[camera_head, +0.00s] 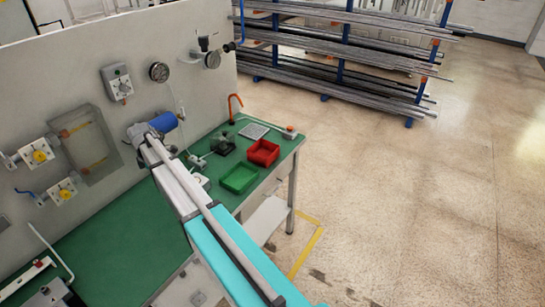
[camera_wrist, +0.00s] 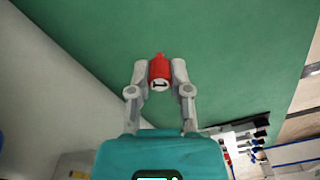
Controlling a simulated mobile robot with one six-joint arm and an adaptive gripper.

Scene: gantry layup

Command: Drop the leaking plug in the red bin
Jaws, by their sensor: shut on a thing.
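In the wrist view my gripper (camera_wrist: 160,78) is shut on a red plug (camera_wrist: 159,68), with one finger on each side. The plug has a pale end with a dark mark. It is held over the green bench top, and I cannot tell how high. The red bin (camera_head: 263,153) stands on the bench near its right edge in the head view, beyond a green bin (camera_head: 239,179). The red bin looks empty. My gripper and the plug cannot be made out in the head view, where my arm crosses the bench.
A pale upright panel (camera_head: 205,95) with gauges, valves and a clear box (camera_head: 86,145) runs along the bench's left side. Small fittings, a grey grid plate (camera_head: 254,131) and an orange hook (camera_head: 234,106) stand near the bins. A pipe rack (camera_head: 340,50) is behind; floor is open at right.

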